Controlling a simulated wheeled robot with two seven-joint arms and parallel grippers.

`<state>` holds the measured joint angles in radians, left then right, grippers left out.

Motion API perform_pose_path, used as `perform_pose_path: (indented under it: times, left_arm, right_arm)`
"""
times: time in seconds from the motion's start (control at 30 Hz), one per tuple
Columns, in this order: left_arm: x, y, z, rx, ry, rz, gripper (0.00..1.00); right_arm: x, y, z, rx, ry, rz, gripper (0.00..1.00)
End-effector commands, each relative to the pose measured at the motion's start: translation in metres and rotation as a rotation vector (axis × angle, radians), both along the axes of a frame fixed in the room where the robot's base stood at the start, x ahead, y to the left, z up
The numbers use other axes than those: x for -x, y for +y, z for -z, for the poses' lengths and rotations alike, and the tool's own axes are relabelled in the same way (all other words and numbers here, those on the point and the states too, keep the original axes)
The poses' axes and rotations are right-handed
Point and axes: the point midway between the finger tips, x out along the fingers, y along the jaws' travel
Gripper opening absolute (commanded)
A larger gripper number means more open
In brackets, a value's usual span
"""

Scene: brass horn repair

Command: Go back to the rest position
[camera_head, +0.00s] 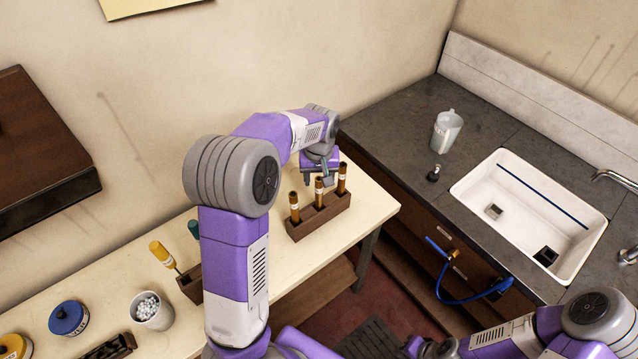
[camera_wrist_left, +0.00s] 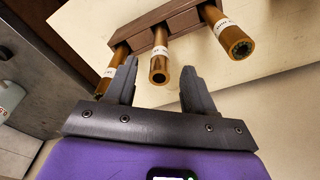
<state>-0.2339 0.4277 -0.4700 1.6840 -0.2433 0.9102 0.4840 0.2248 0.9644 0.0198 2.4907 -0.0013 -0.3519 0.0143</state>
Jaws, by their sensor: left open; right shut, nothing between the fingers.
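My left gripper (camera_head: 318,178) is at the far end of the table, over the back side of a dark wooden rack (camera_head: 318,219). Its two fingers also show in the left wrist view (camera_wrist_left: 159,74), apart and empty. The rack holds three brown tubes with pale labels: a left one (camera_head: 294,208), a middle one (camera_head: 319,192) and a right one (camera_head: 342,178). In the left wrist view the middle tube (camera_wrist_left: 160,66) appears between the fingertips; I cannot tell whether they touch it. My right gripper (camera_head: 422,348) is shut and empty, low at the bottom edge, partly cut off.
A white sink (camera_head: 470,190) is set in the dark counter (camera_head: 400,130) at right, with a measuring jug (camera_head: 446,130) and a small black item (camera_head: 433,173) near it. A blue hose (camera_head: 463,298) hangs in front. Another rack, a white cup (camera_head: 152,312) and jars stand left on the table.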

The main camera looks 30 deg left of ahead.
Motion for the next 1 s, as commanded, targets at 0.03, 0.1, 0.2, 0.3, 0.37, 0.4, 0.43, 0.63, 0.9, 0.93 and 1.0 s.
perform_pose_path:
  times: [0.03, 0.1, 0.2, 0.3, 0.37, 0.4, 0.43, 0.63, 0.9, 0.93, 1.0]
  left_arm:
    - [0.0, 0.0, -0.005, 0.0, -0.001, 0.0, 0.54]
    - [0.001, 0.0, -0.009, 0.0, 0.0, 0.0, 0.54]
    - [0.001, 0.0, -0.01, -0.001, 0.001, 0.0, 0.54]
    - [0.001, -0.001, -0.01, -0.001, 0.001, 0.0, 0.54]
    - [0.001, -0.001, -0.009, -0.001, 0.001, 0.0, 0.54]
    - [0.001, -0.001, -0.009, -0.001, 0.001, 0.0, 0.54]
    - [0.001, -0.001, -0.009, 0.0, 0.0, 0.0, 0.54]
    - [0.001, -0.001, -0.009, 0.001, 0.001, 0.0, 0.54]
    - [0.001, -0.001, -0.045, 0.0, 0.0, 0.0, 0.54]
    - [0.001, -0.001, -0.051, 0.0, 0.0, 0.0, 0.54]
    - [0.001, -0.001, -0.062, 0.0, 0.0, 0.0, 0.54]
  right_arm:
    - [0.0, 0.0, -0.001, 0.0, 0.0, 0.0, 0.0]
    - [0.0, 0.0, -0.001, 0.0, 0.0, 0.0, 0.0]
    - [0.0, 0.0, -0.001, 0.0, 0.0, 0.0, 0.0]
    - [0.0, 0.0, -0.001, 0.0, 0.0, 0.0, 0.0]
    - [0.0, 0.0, -0.001, 0.0, 0.0, 0.0, 0.0]
    - [0.0, 0.0, -0.001, 0.0, 0.0, 0.0, 0.0]
    - [0.0, 0.0, -0.001, 0.0, 0.0, 0.0, 0.0]
    - [0.0, 0.0, -0.001, 0.0, 0.0, 0.0, 0.0]
    - [0.0, 0.0, -0.036, 0.0, 0.0, 0.0, 0.0]
    - [0.0, 0.0, -0.042, 0.0, 0.0, 0.0, 0.0]
    - [0.0, 0.0, -0.054, 0.0, 0.0, 0.0, 0.0]
